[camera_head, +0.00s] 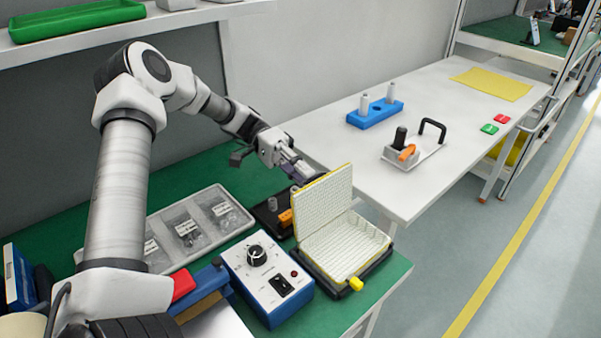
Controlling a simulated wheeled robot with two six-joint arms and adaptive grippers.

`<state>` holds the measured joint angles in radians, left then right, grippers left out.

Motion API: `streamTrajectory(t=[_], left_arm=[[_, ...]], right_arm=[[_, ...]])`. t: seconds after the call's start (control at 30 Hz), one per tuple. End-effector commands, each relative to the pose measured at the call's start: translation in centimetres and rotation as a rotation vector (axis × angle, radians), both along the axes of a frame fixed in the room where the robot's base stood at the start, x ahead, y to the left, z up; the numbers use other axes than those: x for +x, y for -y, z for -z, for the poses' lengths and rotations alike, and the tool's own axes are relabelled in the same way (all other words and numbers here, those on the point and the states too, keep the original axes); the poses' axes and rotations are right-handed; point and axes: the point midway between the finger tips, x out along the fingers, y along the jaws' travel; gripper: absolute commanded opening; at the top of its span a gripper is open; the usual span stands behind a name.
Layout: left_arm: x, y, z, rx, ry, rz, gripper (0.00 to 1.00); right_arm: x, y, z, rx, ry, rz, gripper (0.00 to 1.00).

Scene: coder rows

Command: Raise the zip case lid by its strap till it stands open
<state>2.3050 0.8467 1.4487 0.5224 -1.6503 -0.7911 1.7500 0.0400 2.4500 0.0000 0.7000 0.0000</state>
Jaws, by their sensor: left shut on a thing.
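The zip case has a cream, ribbed lid (325,207) with a yellow edge, standing steeply up from the cream-lined case base (345,244). The base lies in a dark holder on the green mat, with a yellow block (355,283) at its front corner. My left gripper (303,174) is at the upper left of the lid, shut on the strap. The strap itself is hard to make out there, partly hidden by the fingers and the lid. My right gripper is not in view.
A blue-and-white control box (267,278) with a knob stands just left of the case. A grey tray (165,232) with bagged parts lies farther left. A white table (440,110) behind holds a blue block with pegs (375,113) and a handled fixture (413,150).

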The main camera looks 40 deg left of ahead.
Motion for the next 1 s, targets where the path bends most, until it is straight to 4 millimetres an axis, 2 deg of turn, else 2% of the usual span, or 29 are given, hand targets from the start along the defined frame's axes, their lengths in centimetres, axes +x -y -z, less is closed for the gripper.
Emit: streamTrajectory(t=[0.03,0.07,0.1,0.13,0.87,1.0], left_arm=[[-0.4,0.2,1.5,0.021,-0.016,0.011,0.0],[-0.4,0.2,1.5,0.021,-0.016,0.011,0.0],[-0.4,0.2,1.5,0.021,-0.017,0.012,0.33],[-0.5,0.2,1.5,0.021,-0.017,0.012,0.36],[-0.3,0.0,0.9,0.019,-0.011,0.008,0.36],[-0.1,-1.0,0.8,0.018,-0.011,0.006,0.36]], right_arm=[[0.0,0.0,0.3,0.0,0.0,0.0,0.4],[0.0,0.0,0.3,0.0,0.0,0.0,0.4],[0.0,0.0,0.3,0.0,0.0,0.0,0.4],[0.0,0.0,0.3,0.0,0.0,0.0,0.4],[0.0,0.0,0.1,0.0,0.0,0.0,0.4],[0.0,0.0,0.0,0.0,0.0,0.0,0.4]])
